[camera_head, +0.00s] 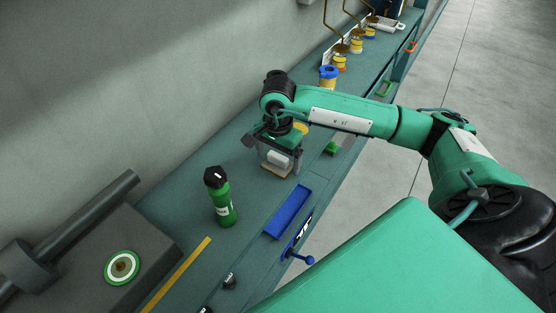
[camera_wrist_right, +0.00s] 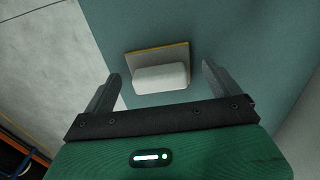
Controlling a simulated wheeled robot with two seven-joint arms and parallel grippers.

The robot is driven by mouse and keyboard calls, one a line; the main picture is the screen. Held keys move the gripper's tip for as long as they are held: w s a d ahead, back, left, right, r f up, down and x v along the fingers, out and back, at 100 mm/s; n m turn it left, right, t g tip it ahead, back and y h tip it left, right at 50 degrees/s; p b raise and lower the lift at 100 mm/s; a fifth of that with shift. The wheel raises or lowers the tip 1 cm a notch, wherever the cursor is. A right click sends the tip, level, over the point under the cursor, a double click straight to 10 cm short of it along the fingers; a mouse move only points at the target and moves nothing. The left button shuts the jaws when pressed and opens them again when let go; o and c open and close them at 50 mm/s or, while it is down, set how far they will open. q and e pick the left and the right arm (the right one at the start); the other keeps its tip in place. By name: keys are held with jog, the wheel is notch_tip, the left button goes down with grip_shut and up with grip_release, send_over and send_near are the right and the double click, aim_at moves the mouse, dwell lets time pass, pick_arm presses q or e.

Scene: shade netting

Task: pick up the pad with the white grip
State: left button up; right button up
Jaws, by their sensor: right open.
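The pad with the white grip (camera_head: 279,158) lies on the teal bench under my right gripper. In the right wrist view its white block grip (camera_wrist_right: 161,79) sits on a thin, tan-edged base. My right gripper (camera_head: 277,163) points down over the pad with its fingers apart. In the wrist view the two fingers (camera_wrist_right: 163,84) stand to either side of the grip, with a gap on both sides and nothing held. My left gripper is not in view.
A green bottle with a black cap (camera_head: 221,199) stands left of the gripper. A blue tray (camera_head: 288,212) lies in front. A dark machine block (camera_head: 90,262) fills the lower left. Yellow-and-white spools (camera_head: 340,62) stand farther along the bench (camera_head: 190,218).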

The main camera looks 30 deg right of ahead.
jog(key=c, duration=1.2)
jog(key=shift+o, duration=0.2)
jog(key=shift+r, duration=0.1)
